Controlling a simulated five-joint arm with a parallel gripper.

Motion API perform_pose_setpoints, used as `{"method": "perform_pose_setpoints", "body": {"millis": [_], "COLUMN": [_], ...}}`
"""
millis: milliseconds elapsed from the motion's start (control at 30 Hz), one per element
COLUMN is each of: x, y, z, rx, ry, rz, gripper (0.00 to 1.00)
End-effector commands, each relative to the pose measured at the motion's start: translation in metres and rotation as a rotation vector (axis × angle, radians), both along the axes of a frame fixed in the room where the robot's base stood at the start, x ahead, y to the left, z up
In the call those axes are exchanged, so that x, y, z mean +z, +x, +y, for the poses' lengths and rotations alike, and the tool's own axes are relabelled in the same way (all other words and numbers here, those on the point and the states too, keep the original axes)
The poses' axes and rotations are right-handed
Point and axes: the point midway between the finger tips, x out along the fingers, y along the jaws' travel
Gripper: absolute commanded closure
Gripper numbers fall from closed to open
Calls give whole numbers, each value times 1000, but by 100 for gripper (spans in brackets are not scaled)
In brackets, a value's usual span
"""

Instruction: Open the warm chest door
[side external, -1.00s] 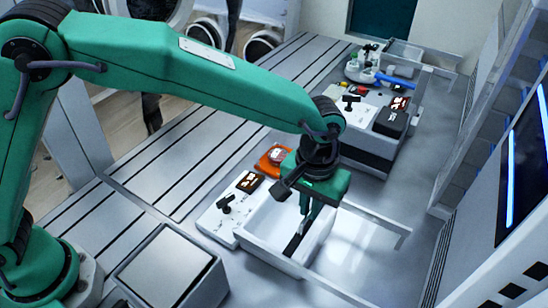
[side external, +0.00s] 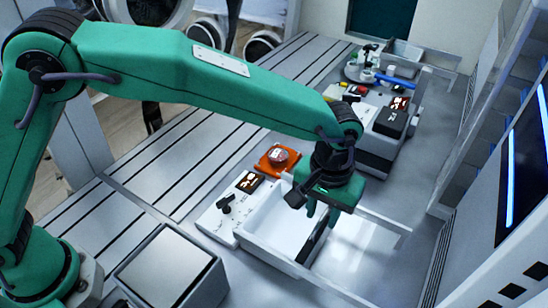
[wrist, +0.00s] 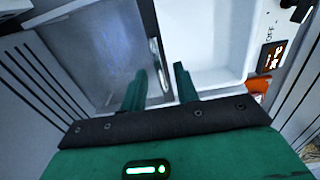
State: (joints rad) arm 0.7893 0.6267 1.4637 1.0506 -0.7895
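The near chest (side external: 248,245) is a white box with a bright white interior, taken here as the warm chest; I cannot read a name on it. Its grey sliding door (wrist: 95,55) fills the left of the wrist view, with the white interior (wrist: 208,45) uncovered beside it. A pale handle bar (wrist: 156,66) stands at the door's edge. The dark door edge (side external: 313,243) shows in the side view. My gripper (wrist: 160,82) has its fingers apart, one on either side of the handle's line. I cannot tell whether they touch it. It also shows above the door's far end (side external: 322,212).
A control panel with a small display (side external: 250,182) and an orange item (side external: 278,159) sit left of and behind the chest. A second chest with a dark display (side external: 394,118) stands farther back. A grey box (side external: 168,268) is at front left. Rails extend right.

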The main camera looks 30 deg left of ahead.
Motion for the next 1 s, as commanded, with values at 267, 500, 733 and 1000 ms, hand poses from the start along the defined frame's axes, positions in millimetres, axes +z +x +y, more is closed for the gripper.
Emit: {"method": "perform_pose_setpoints", "body": {"millis": [267, 500, 733, 1000], "x": [18, 49, 72, 79], "y": [0, 1, 0, 0], "z": [-1, -1, 0, 0], "rx": [0, 0, 0, 0], "ry": [-3, -3, -3, -1], "rz": [-3, -3, -3, -1], "gripper": [70, 70, 70, 70]}}
